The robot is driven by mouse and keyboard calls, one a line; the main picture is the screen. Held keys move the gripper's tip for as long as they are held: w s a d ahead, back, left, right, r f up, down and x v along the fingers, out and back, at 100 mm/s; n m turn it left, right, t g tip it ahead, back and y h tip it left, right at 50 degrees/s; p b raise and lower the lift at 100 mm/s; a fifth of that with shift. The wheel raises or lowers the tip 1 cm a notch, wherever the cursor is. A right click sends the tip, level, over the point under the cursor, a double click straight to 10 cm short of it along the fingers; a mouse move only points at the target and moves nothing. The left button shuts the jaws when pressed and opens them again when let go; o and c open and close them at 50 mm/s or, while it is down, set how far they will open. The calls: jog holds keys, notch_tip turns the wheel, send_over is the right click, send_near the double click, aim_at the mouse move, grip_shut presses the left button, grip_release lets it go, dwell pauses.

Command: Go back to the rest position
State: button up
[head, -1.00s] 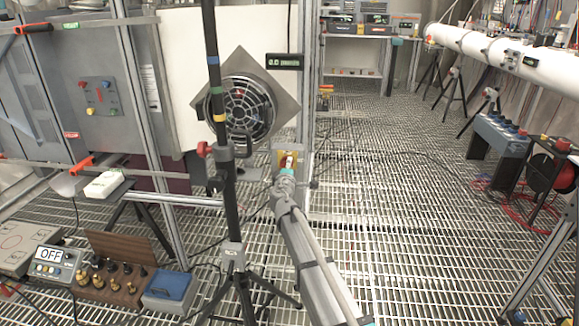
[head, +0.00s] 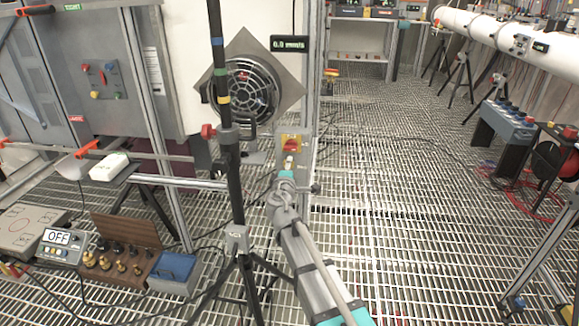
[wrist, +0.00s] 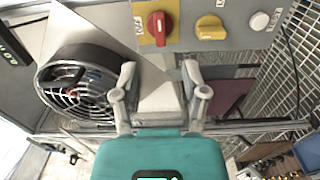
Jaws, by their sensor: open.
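My gripper (head: 289,163) is open and empty, in front of the switch panel in the middle of the head view. In the wrist view its two grey fingers (wrist: 158,80) stand apart with nothing between them. Beyond them is the grey switch panel (wrist: 232,35) with a red rotary knob (wrist: 157,27) on a yellow plate, a yellow knob (wrist: 210,27) and a white button (wrist: 259,21). The red knob also shows just above my gripper in the head view (head: 291,144). My gripper appears apart from the panel.
A black tripod pole (head: 228,150) stands close left of my arm. A round fan (head: 242,92) and a small display reading 0.0 (head: 290,44) are behind it. A box reading OFF (head: 58,241) lies lower left. The grating floor (head: 400,220) at right is open.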

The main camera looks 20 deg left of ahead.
dwell(0.4)
jog(key=d+f+m+g+h, duration=0.4)
jog(key=d+f+m+h, duration=0.15)
jog(key=d, duration=1.05)
jog(key=d+f+m+g+h, duration=0.35)
jog(key=d+m, duration=0.35)
jog(key=d, duration=0.9)
jog(key=s+d+f+m+g+y, duration=0.2)
jog(key=s+d+f+m+g, duration=0.25)
jog(key=s+d, duration=0.45)
jog(key=s+d+f+m+g+y, duration=0.3)
jog(key=s+d+f+m+g, duration=0.15)
jog(key=s+d, duration=0.4)
notch_tip(320, 180, up, 28)
jog(key=s+a+g+p, duration=0.1)
jog(key=a+p, duration=0.1)
jog(key=p, duration=2.6)
jog(key=shift+s+n+p, duration=0.3)
jog(key=shift+s+n, duration=0.1)
jog(key=shift+n, duration=0.05)
